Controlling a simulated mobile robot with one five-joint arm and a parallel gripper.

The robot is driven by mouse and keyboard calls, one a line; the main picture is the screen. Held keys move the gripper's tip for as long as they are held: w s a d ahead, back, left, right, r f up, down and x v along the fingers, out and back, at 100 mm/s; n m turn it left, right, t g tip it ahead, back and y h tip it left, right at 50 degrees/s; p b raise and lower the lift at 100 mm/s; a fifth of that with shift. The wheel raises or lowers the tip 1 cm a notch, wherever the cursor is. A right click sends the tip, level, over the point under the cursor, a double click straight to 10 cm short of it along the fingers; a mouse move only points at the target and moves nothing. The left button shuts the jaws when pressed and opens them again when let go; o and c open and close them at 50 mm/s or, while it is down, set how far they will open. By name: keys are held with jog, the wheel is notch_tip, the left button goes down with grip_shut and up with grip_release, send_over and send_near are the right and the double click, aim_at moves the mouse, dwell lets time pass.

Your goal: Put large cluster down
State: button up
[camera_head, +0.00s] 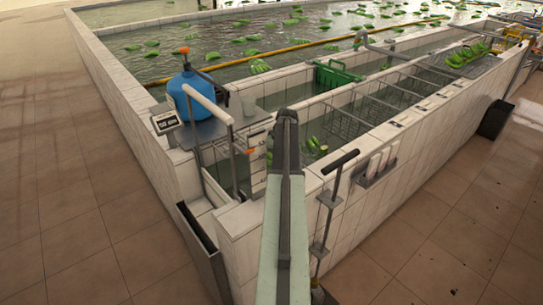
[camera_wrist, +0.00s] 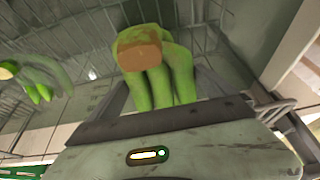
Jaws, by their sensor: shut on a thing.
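A large cluster of green bananas (camera_wrist: 180,80) with a brown cut crown is close up in the wrist view, just ahead of my gripper (camera_wrist: 165,98). My gripper is shut on it, with the bananas pointing back between the grey fingers. A wire rack lies behind and below the cluster; whether it touches the rack I cannot tell. In the head view my arm reaches out over the tiled tank's near corner and hides the gripper tip and the held cluster.
More green bananas (camera_wrist: 38,80) lie left in the wrist view; some (camera_head: 318,146) also show right of my arm. A blue tank (camera_head: 190,97) and scale (camera_head: 166,122) stand left. A green crate (camera_head: 335,75) and crossbars are beyond. Tiled walls (camera_head: 345,165) edge the basin.

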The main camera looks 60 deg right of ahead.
jog(key=shift+f+b, duration=2.8)
jog(key=shift+f, duration=0.75)
jog(key=shift+f+b, duration=0.25)
jog(key=shift+b, duration=0.05)
jog(key=o, duration=1.7)
jog(key=shift+r+p, duration=0.55)
jog(key=shift+p, duration=0.05)
jog(key=p+v, duration=1.1)
jog(key=v, duration=0.1)
jog(key=shift+w+a, duration=0.1)
jog(key=shift+r, duration=0.25)
jog(key=shift+s+f, duration=0.15)
jog(key=shift+s, duration=0.05)
